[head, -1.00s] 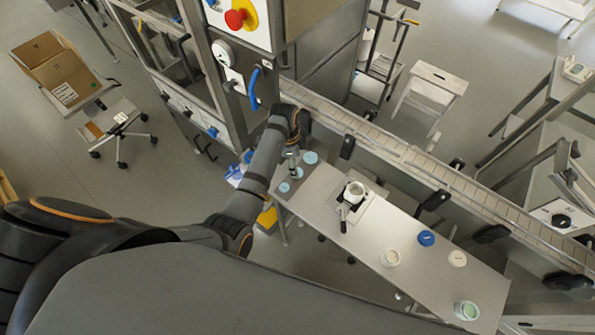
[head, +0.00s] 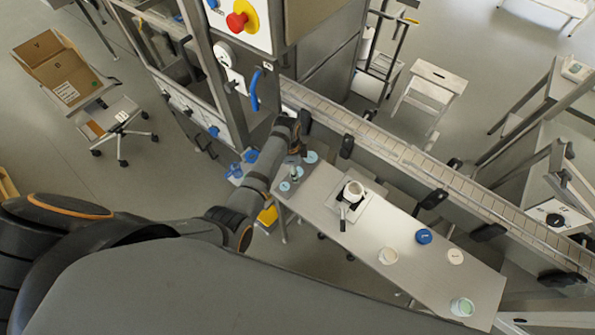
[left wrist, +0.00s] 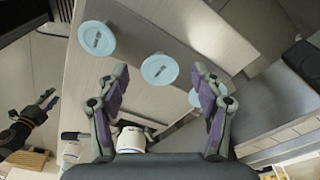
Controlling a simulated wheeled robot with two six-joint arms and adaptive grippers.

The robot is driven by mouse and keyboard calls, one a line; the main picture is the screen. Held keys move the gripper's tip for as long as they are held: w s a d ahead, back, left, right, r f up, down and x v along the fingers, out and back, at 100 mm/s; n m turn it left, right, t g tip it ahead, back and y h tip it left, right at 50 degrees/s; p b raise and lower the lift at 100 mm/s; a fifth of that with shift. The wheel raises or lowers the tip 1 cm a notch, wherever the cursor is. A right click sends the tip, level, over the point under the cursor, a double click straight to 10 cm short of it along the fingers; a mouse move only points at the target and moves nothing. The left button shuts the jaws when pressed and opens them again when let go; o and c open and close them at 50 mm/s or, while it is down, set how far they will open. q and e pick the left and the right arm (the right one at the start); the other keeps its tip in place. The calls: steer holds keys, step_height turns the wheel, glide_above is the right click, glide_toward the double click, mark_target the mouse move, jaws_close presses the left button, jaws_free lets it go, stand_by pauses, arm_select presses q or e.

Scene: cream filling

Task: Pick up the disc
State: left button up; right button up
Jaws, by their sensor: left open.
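Several flat light-blue discs lie at the left end of the grey table (head: 333,217). In the left wrist view one disc (left wrist: 160,69) sits between the fingertips of my left gripper (left wrist: 161,77), which is open and empty, with its purple-padded fingers apart. A second disc (left wrist: 97,38) is to its upper left. A third disc (left wrist: 195,97) is partly hidden behind the right finger. In the head view my left arm reaches over that table end, and its gripper is small and partly hidden. My right gripper (left wrist: 46,101) appears at the left edge of the left wrist view, its opening unclear.
A white cup (head: 354,191) stands on a plate on the table. More cups (head: 388,256) (head: 462,307), a blue lid (head: 424,237) and a white lid (head: 455,257) are further right. A conveyor (head: 400,153) runs along the back edge, beside a machine frame (head: 232,95).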

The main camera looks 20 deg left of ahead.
arm_select(q)
steer(key=c, duration=0.8)
steer(key=shift+o, duration=0.2)
